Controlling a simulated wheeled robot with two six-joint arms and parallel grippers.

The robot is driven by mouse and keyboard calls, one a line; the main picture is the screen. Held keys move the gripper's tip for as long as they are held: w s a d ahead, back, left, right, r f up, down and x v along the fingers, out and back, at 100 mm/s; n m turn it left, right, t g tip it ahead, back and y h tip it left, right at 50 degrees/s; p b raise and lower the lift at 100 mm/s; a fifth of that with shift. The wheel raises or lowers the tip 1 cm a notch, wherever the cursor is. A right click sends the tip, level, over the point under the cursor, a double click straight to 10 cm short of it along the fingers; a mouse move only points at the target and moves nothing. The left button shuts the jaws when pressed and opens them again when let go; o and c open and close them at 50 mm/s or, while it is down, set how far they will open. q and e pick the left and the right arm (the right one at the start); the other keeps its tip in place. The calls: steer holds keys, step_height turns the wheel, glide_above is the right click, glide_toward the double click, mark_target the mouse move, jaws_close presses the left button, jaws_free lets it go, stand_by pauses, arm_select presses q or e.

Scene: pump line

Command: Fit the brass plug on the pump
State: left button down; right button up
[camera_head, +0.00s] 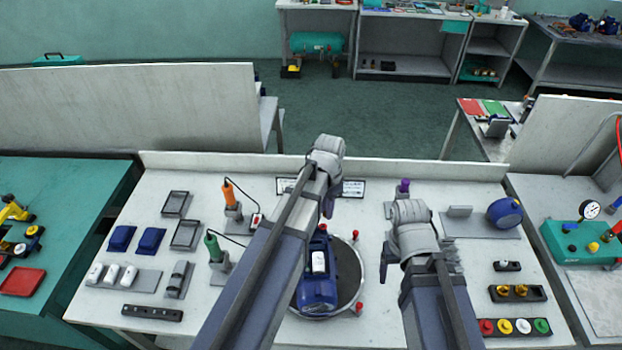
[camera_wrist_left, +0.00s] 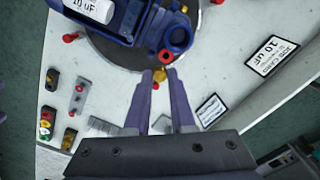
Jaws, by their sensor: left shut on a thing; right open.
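The blue pump (camera_head: 318,285) sits on a round grey turntable (camera_head: 352,290) at the table's middle, partly hidden behind my left arm. The wrist view shows the pump (camera_wrist_left: 118,28) at the top, with a round blue ring-shaped end (camera_wrist_left: 176,36). My left gripper (camera_head: 328,208) is above the far side of the pump; in the wrist view my left gripper (camera_wrist_left: 160,78) is shut on a small brass plug (camera_wrist_left: 159,73). The plug appears just short of the ring end; contact cannot be told. My right gripper (camera_head: 390,255) is open, right of the turntable.
A black rack (camera_head: 517,293) with brass parts and a rack of coloured caps (camera_head: 514,327) lie at right. Orange (camera_head: 229,194) and green-handled tools (camera_head: 213,247) stand left.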

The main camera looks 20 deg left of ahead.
arm_select(q)
steer(key=shift+w+a+r+m, duration=0.3)
steer(key=shift+a+r, duration=0.15)
steer(key=shift+r, duration=0.15)
arm_select(e)
steer(key=shift+w+a+r, duration=0.25)
steer(key=shift+a+r, duration=0.2)
steer(key=shift+r, duration=0.15)
steer(key=shift+f, duration=0.1)
arm_select(q)
step_height(320, 180, down, 6)
steer(key=b, duration=0.6)
steer(key=shift+f, duration=0.25)
arm_select(e)
step_height(320, 180, down, 6)
steer(key=shift+f, duration=0.15)
arm_select(q)
steer(key=shift+f+b, duration=0.2)
steer(key=shift+b, duration=0.1)
arm_select(e)
steer(key=shift+f, duration=0.2)
arm_select(q)
steer(key=c, duration=0.7)
jaws_free()
steer(key=shift+r, duration=0.1)
steer(key=shift+r+p, duration=2.95)
steer(key=shift+p, duration=0.1)
arm_select(e)
step_height(320, 180, up, 6)
